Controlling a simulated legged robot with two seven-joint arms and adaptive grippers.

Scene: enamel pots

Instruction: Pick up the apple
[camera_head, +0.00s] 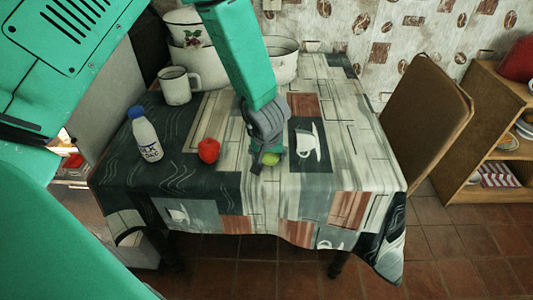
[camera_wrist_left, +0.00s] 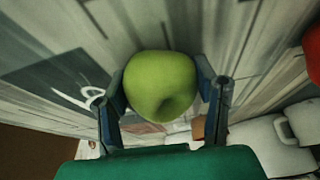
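A green apple (camera_head: 271,158) is on the table, mostly hidden by my left gripper (camera_head: 263,160), which points down over it. In the left wrist view the green apple (camera_wrist_left: 160,85) sits between the two fingers of my left gripper (camera_wrist_left: 160,80), with a finger close along each side. I cannot tell whether both fingers press on it or leave a thin gap. A red apple-like fruit (camera_head: 208,150) lies on the cloth to the left, apart from the gripper. My right gripper is not in view.
A milk bottle with a blue cap (camera_head: 145,135) stands at the table's left. A white mug (camera_head: 178,86) and enamel pots (camera_head: 283,62) stand at the back. A chair (camera_head: 425,110) is at the right. The patterned cloth (camera_head: 345,165) right of the gripper is clear.

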